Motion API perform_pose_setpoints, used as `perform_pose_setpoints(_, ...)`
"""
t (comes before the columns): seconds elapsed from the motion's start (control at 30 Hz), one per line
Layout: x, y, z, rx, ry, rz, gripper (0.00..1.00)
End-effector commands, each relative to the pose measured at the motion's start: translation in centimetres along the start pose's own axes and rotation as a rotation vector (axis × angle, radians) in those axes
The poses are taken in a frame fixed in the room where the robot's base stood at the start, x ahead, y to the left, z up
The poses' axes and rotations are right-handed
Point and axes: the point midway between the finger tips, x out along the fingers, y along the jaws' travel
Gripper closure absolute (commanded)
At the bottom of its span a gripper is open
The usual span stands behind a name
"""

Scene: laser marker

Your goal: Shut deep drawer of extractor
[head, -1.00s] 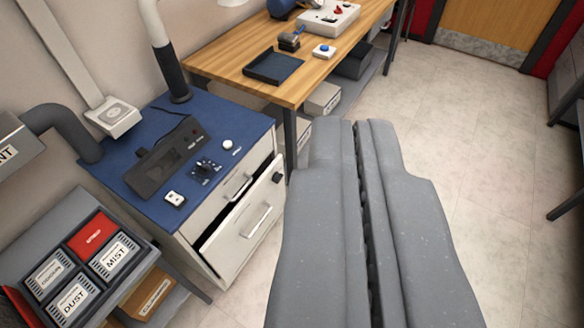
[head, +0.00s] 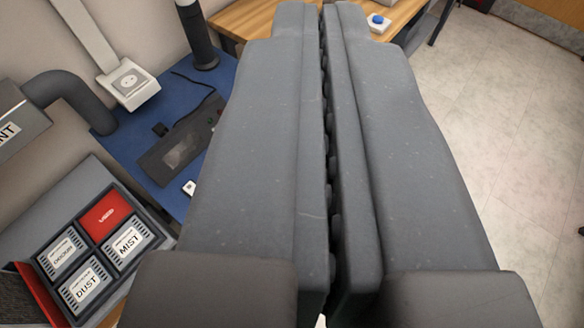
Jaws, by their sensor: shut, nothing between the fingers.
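The extractor is the cabinet with the blue top (head: 165,125) at the left of the head view. A dark control panel (head: 178,142) lies on its top. Its drawer fronts, with the deep drawer, are hidden behind my gripper, so I cannot see how far the drawer stands out. My gripper (head: 320,8) is shut and empty. It fills the middle of the view, in front of the extractor's right side, and its tips overlap the wooden bench. I cannot tell whether it touches the drawer.
A grey hose (head: 75,92) and a dark pipe (head: 197,35) meet the extractor top. The wooden bench (head: 243,18) is behind. Clear floor (head: 490,130) lies at the right.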

Motion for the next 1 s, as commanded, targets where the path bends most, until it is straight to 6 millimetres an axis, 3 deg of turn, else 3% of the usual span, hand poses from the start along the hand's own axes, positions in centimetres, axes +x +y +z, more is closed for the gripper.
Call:
perform_pose_setpoints(0.17,0.6,0.0,0.3,0.017,-0.010,-0.004,1.00)
perform_pose_setpoints(0.27,2.5,0.0,1.4,0.073,-0.044,-0.015,1.00)
perform_pose_setpoints(0.37,5.8,-0.6,3.3,0.176,-0.104,-0.028,1.00)
perform_pose_setpoints(0.7,19.0,-0.6,13.4,0.659,-0.376,-0.045,1.00)
perform_pose_setpoints(1.0,28.8,0.2,24.1,1.096,-0.609,0.026,1.00)
